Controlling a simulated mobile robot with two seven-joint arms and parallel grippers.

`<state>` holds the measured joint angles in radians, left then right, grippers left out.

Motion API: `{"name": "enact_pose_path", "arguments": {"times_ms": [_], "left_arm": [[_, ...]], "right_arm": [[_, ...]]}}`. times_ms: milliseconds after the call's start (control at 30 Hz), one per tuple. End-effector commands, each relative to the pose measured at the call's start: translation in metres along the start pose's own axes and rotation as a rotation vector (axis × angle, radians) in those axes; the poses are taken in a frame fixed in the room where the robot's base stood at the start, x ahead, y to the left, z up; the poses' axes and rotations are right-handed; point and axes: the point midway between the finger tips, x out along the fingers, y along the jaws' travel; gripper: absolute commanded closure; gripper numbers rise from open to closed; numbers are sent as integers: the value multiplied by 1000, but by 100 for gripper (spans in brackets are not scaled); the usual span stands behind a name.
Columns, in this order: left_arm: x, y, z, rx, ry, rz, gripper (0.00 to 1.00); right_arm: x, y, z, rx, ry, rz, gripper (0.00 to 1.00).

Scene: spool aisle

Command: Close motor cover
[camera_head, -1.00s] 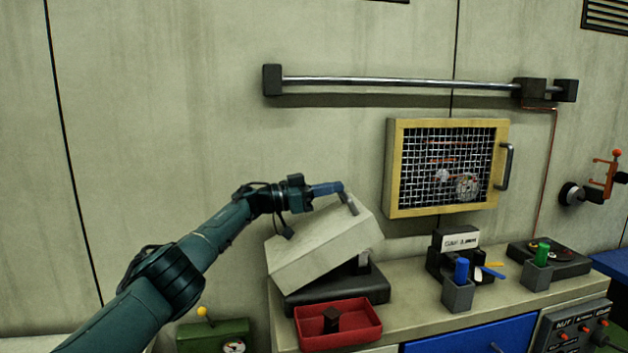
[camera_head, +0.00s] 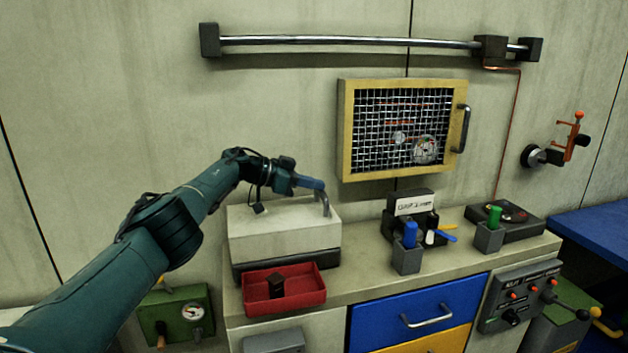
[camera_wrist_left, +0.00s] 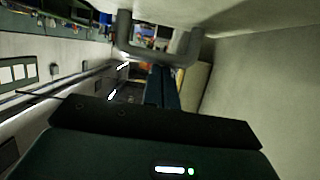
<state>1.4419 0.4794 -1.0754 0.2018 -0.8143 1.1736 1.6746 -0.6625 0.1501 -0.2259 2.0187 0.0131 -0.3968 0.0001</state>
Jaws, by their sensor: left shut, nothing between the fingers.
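The motor cover (camera_head: 285,238) is a pale beige box lid. It now lies about level on its dark base (camera_head: 290,262) at the left end of the bench. A grey bar handle (camera_head: 325,203) stands at its right top edge. My left gripper (camera_head: 318,184) is shut and empty, at the top of this handle; I cannot tell if they touch. In the left wrist view the shut fingers (camera_wrist_left: 162,85) point toward the U-shaped handle (camera_wrist_left: 160,52), with the cover's pale surface (camera_wrist_left: 260,85) on the right. My right gripper is not in view.
A red tray (camera_head: 310,293) with a dark block sits in front of the cover. Blue (camera_head: 408,258) and green (camera_head: 488,238) pegs stand in grey holders to the right. A yellow-framed mesh door (camera_head: 346,130) and a metal rail (camera_head: 350,41) are on the wall behind.

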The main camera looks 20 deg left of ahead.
Motion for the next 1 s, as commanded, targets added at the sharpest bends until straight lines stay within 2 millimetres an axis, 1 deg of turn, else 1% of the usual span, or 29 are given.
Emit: {"name": "enact_pose_path", "arguments": {"times_ms": [367, 467, 567, 667, 700, 767, 800, 967, 1000], "left_arm": [[0, 0, -1, 0, 0, 0, 100], [-3, 0, -6, 0, 1, 0, 100], [-7, 0, -14, 0, 1, 1, 100], [-12, 0, -26, 1, 1, 1, 100], [-17, -1, -33, 3, 2, 0, 100], [-25, -3, -46, 5, 2, 0, 100], [-26, -3, -34, 3, 0, 1, 100], [-43, -2, -38, 4, 0, 2, 100], [-50, -2, -40, 4, 0, 0, 100]], "right_arm": [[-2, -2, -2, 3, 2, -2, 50], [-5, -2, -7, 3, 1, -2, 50], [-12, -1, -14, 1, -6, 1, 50], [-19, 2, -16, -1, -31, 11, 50], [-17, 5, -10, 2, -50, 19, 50], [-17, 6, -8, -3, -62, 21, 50], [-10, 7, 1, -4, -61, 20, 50], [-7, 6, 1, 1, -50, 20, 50], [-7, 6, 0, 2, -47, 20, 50]]}}
